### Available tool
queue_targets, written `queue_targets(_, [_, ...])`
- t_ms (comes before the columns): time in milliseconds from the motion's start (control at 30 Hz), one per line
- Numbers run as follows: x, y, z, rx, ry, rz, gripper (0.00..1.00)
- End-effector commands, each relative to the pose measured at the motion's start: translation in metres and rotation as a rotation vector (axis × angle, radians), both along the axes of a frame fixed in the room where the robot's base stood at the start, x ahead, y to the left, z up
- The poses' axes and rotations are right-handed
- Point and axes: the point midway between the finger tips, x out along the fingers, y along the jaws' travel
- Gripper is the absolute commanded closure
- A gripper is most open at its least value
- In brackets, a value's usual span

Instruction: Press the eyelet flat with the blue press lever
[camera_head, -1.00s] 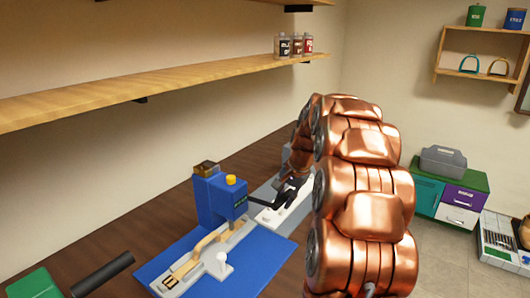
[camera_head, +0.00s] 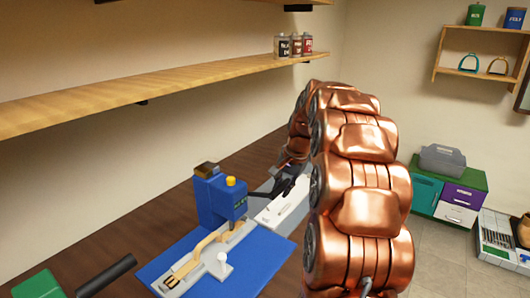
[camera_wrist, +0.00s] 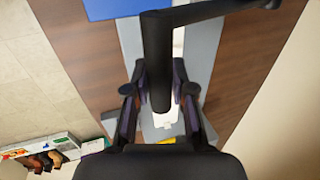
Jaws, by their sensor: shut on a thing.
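The blue press (camera_head: 220,203) with a yellow knob stands at the far end of a blue mat. Its black lever (camera_wrist: 157,55) runs across the top of the wrist view, and its handle comes down between my fingers. My gripper (camera_wrist: 158,82) is shut on the lever handle. In the head view my gripper (camera_head: 288,186) is to the right of the press, partly hidden by my copper arm. A tan strap (camera_head: 193,259) lies along a pale fixture leading under the press head. The eyelet cannot be made out.
The blue mat (camera_head: 250,262) lies on a dark wooden bench (camera_head: 100,250).

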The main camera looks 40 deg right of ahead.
Motion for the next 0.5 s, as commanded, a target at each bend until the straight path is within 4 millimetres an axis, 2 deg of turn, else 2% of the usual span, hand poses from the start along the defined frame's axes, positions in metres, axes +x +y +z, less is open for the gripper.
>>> queue_targets(500, [0.008, 0.003, 0.018, 0.0, -0.001, 0.001, 0.96])
